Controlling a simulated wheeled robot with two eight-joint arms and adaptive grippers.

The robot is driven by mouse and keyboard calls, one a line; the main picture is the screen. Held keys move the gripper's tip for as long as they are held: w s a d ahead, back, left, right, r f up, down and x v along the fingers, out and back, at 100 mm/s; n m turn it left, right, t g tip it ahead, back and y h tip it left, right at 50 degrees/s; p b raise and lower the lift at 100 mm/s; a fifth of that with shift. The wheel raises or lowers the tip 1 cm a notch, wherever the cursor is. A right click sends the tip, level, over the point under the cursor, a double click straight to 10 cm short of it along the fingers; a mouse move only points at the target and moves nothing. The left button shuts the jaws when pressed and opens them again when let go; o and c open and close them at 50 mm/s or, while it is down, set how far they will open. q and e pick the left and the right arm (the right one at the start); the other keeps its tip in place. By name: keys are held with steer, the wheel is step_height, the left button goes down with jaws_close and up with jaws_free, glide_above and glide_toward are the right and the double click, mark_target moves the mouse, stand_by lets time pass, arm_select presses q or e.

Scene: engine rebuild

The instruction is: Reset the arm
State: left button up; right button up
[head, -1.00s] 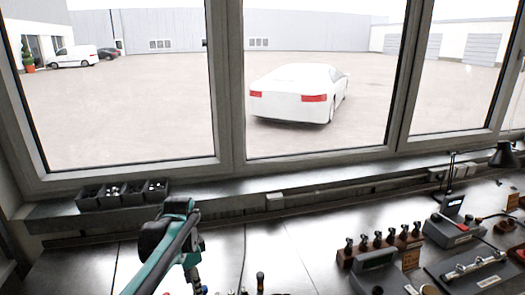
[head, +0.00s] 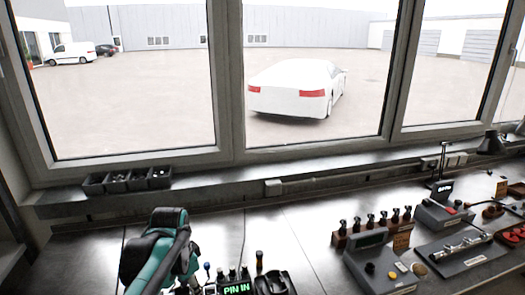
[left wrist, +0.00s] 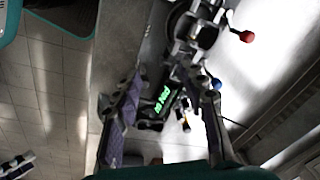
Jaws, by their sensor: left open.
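My left arm (head: 165,250), teal and black, comes up from the bottom edge of the head view, left of the middle. Its gripper is hidden or below the frame there. In the left wrist view my left gripper (left wrist: 168,100) is open, its two dark padded fingers apart. A small device with a green lit display (left wrist: 163,98) shows in the gap between them, and I see no object gripped. In the head view this display (head: 237,289) reads "PIN IN" and stands right of the arm. My right gripper is not in view.
A metal fixture with a red knob (left wrist: 246,36) lies beyond the fingers. A row of dark bins (head: 127,179) stands on the sill. A wooden tool rack (head: 372,232), a grey control box (head: 380,268) and a tray with a shaft (head: 465,254) fill the right bench. The middle bench is mostly clear.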

arm_select(q)
steer(key=s+f+n+t+b, duration=0.2)
steer(key=s+f+n+t, duration=0.1)
steer(key=s, duration=0.3)
steer(key=s+d+f+n+t+b, duration=0.1)
steer(key=s+f+n+t+b, duration=0.1)
steer(key=s+f+n, duration=0.3)
steer(key=shift+s+d+f+n+t+b, duration=0.2)
steer(key=shift+s+f+n+t+b, duration=0.3)
steer(key=shift+s, duration=0.65)
